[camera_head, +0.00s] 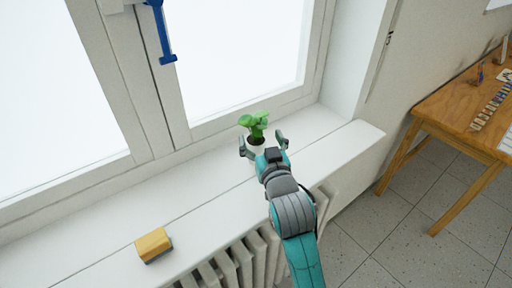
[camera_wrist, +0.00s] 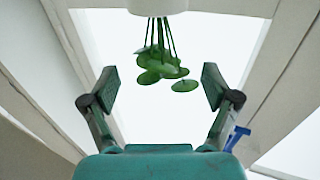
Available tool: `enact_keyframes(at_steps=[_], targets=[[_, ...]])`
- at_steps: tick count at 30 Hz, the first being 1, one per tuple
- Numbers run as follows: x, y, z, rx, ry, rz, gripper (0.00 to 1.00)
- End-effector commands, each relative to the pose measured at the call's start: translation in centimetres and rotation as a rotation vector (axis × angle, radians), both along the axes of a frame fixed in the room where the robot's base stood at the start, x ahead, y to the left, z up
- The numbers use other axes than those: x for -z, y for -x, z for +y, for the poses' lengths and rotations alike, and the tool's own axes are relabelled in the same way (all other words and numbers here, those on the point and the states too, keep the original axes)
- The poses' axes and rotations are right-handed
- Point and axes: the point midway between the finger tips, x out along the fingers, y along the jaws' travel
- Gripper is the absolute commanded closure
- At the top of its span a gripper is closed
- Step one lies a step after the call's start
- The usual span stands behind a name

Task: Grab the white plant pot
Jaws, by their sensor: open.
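The white plant pot (camera_head: 257,148) stands upright on the white windowsill and holds a small green plant (camera_head: 254,124). My gripper (camera_head: 262,143) is open, with its fingers spread to the left and right of the pot, and nothing is clamped between them. My gripper partly hides the pot's lower part in the head view. In the wrist view, which is upside down, the pot (camera_wrist: 157,6) is cut off at the top edge. Its leaves (camera_wrist: 160,68) hang between and beyond the open fingers (camera_wrist: 158,85).
A yellow sponge-like block (camera_head: 153,244) lies on the sill (camera_head: 205,203) at the left front. The window frame (camera_head: 176,120) stands behind the pot. A radiator (camera_head: 240,262) is below the sill. A wooden table (camera_head: 450,110) stands at the right, with free floor before it.

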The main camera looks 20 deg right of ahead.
Motion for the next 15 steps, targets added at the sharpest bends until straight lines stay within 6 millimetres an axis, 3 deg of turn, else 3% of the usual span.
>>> enact_keyframes(at_steps=[7,15], targets=[[-0.2,-1.7,-0.2,0.0,0.0,-0.001,0.13],[-0.6,-5.2,-0.5,0.0,0.0,-0.001,0.13]])
